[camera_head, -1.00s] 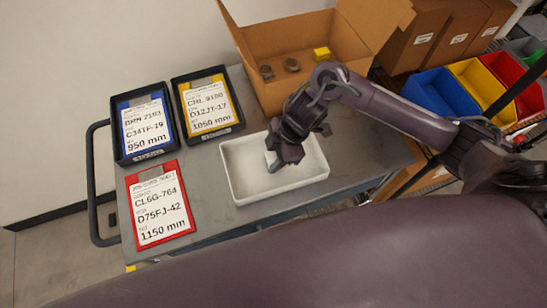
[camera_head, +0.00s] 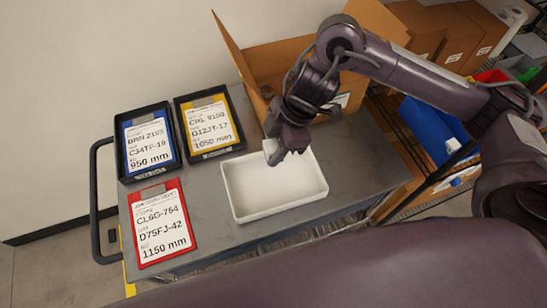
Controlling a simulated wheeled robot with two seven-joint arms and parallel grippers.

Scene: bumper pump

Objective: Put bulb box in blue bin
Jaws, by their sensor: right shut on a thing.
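A small white box (camera_head: 270,151), likely the bulb box, is in my right gripper (camera_head: 278,152). The gripper is shut on it and holds it over the back edge of the white tray (camera_head: 234,202). Most of the box is hidden by the fingers. The blue bin (camera_head: 436,124) is at the right, beyond the cart's edge, partly hidden by my right arm. My left gripper is not in view.
The white tray looks empty. Blue (camera_head: 148,108), yellow (camera_head: 207,92) and red (camera_head: 160,185) label holders lie on the left of the grey cart (camera_head: 219,240). An open cardboard box (camera_head: 252,66) stands at the back, partly behind my arm.

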